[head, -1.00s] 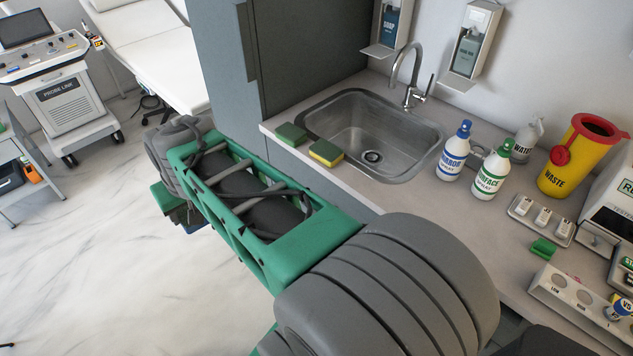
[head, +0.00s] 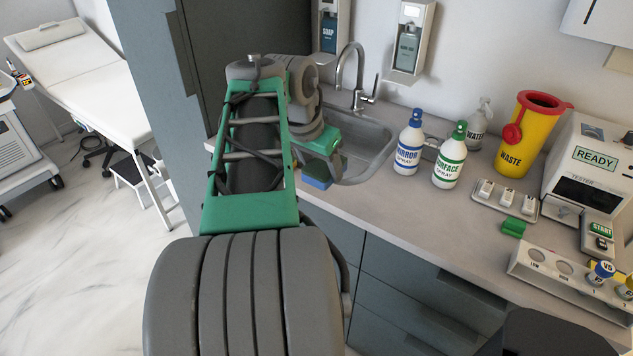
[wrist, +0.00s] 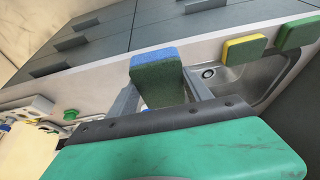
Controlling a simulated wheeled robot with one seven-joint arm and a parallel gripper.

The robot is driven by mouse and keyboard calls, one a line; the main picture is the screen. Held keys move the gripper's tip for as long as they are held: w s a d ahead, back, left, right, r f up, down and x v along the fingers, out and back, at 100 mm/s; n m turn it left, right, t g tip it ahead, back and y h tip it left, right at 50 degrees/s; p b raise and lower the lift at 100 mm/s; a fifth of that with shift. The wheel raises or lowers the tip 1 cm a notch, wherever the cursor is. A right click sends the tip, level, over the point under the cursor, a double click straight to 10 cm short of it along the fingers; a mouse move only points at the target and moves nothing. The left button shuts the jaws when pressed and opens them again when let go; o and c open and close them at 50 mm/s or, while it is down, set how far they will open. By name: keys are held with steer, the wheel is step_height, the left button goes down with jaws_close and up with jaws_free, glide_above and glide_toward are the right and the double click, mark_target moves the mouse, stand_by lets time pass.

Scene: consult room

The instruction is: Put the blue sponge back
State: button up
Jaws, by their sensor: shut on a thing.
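The blue sponge (head: 317,173), which has a green scrubbing side, is held between the fingers of my gripper (head: 328,166). In the wrist view the sponge (wrist: 157,78) sits between both fingers of the gripper (wrist: 160,95), its green face toward the camera and its blue edge on top. In the head view it appears near the counter's front edge, in front of the sink (head: 368,150); its height above the counter is unclear. A yellow-and-green sponge (wrist: 243,50) and a green sponge (wrist: 297,34) stand out beside the sink in the wrist view; my arm hides them in the head view.
The mirror spray (head: 408,145) and surface spray (head: 449,158) stand right of the sink, with the yellow waste bin (head: 529,140) behind. A small green block (head: 514,227) lies by a switch tray (head: 500,200). The counter's front strip (head: 400,215) is clear.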

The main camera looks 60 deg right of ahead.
steer(key=w+d+f, duration=0.2)
steer(key=d+f, duration=0.1)
steer(key=w+d+f+p, duration=0.1)
steer(key=d+f, duration=0.1)
steer(key=d, duration=0.1)
steer(key=w+d+f, duration=0.2)
steer(key=f, duration=0.1)
steer(key=shift+w+d+f, duration=0.35)
steer(key=shift+d, duration=0.05)
step_height(320, 180, down, 3)
steer(key=shift+r+p, duration=0.15)
steer(key=shift+p, duration=0.35)
steer(key=shift+f+b, duration=0.5)
steer(key=o, duration=1.2)
steer(key=shift+r, duration=0.1)
